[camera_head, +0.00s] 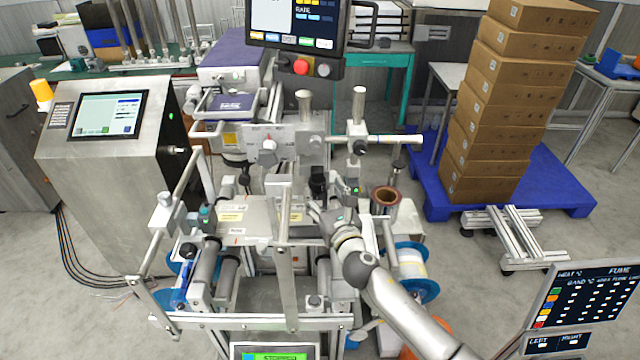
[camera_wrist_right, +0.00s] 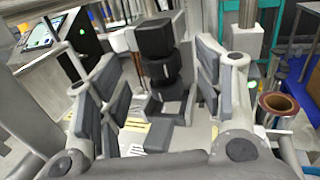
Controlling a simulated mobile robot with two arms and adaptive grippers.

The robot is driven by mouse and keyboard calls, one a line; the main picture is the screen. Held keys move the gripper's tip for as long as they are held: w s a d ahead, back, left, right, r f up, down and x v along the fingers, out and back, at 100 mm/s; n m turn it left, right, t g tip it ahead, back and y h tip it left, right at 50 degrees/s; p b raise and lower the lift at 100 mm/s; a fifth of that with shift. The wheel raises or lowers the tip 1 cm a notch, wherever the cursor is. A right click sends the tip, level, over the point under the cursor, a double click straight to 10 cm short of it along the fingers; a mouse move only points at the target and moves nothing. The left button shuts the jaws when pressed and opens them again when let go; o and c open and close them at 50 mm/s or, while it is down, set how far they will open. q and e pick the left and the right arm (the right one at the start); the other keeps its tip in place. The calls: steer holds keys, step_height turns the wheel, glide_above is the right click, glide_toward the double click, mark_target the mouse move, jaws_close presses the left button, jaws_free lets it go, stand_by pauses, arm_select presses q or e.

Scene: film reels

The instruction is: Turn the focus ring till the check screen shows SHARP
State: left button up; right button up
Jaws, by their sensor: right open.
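A black stepped cylinder (camera_wrist_right: 157,70), which looks like a lens with stacked rings, stands upright in the right wrist view. One ring bears a white mark; I cannot tell which ring is the focus ring. In the head view a small black upright part (camera_head: 318,183) stands at the machine's middle. My right gripper (camera_head: 319,208) is just in front of it. In the right wrist view my right gripper (camera_wrist_right: 160,88) is open, its grey fingers apart on either side of the cylinder, with gaps. No screen legibly reads SHARP. My left gripper is out of view.
A monitor (camera_head: 297,22) hangs above the machine, its top cut off. A console screen (camera_head: 108,114) stands left; a green-lit display (camera_head: 268,355) is at the bottom edge. A copper-coloured cup (camera_wrist_right: 277,104) stands right of my gripper. Metal posts and rails crowd the machine.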

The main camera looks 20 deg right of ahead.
mark_target(320, 186)
steer(key=shift+w, duration=1.65)
steer(key=c, duration=1)
steer(key=shift+a, duration=0.1)
